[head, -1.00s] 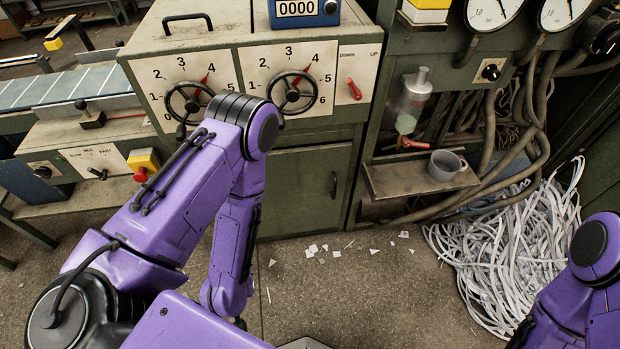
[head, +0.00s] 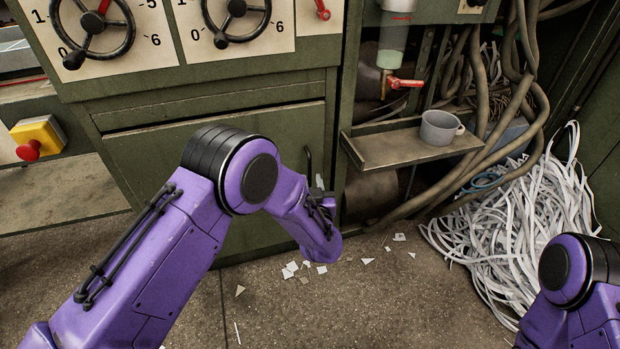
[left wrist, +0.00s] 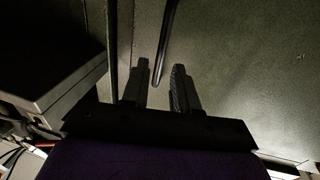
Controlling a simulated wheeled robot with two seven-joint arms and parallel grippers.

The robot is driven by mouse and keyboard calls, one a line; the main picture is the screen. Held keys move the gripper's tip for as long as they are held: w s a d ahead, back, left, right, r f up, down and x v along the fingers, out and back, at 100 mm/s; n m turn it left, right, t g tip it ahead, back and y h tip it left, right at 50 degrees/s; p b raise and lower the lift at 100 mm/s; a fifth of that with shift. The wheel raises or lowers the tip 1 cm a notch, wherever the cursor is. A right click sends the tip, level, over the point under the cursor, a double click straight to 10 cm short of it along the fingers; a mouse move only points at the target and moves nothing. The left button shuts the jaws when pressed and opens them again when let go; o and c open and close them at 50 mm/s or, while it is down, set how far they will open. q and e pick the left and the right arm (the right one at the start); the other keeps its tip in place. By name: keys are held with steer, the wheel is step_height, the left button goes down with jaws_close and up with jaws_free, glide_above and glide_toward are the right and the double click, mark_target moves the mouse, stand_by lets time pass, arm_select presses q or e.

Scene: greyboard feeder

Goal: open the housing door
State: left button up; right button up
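The housing door (head: 140,160) is a green metal panel low on the machine front, below the dials, and it looks shut. Its dark upright bar handle (head: 308,165) is near the door's right edge. My left gripper (head: 320,194) is at the lower part of the handle, partly hidden by its own wrist. In the left wrist view, the two fingers (left wrist: 160,70) are apart, and the handle (left wrist: 170,40) runs down into the gap between them without visible contact on either side. The door surface (left wrist: 240,60) fills the background there. My right gripper is out of view; only my right arm shows.
A small shelf (head: 390,151) with a grey mug (head: 438,127) juts out right of the door. Hoses (head: 520,90) hang beyond it. A pile of paper strips (head: 510,210) lies on the floor at right, with scraps (head: 300,268) before the door. A red stop button (head: 28,150) is at left.

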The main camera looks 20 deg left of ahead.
mark_target(310, 171)
arm_select(q)
steer(key=x, duration=0.2)
steer(key=b+x, duration=0.1)
steer(key=x, duration=0.2)
steer(key=shift+f, duration=0.2)
steer(key=shift+w+a+r, duration=0.15)
steer(key=shift+w+a, duration=0.05)
steer(key=shift+w, duration=0.15)
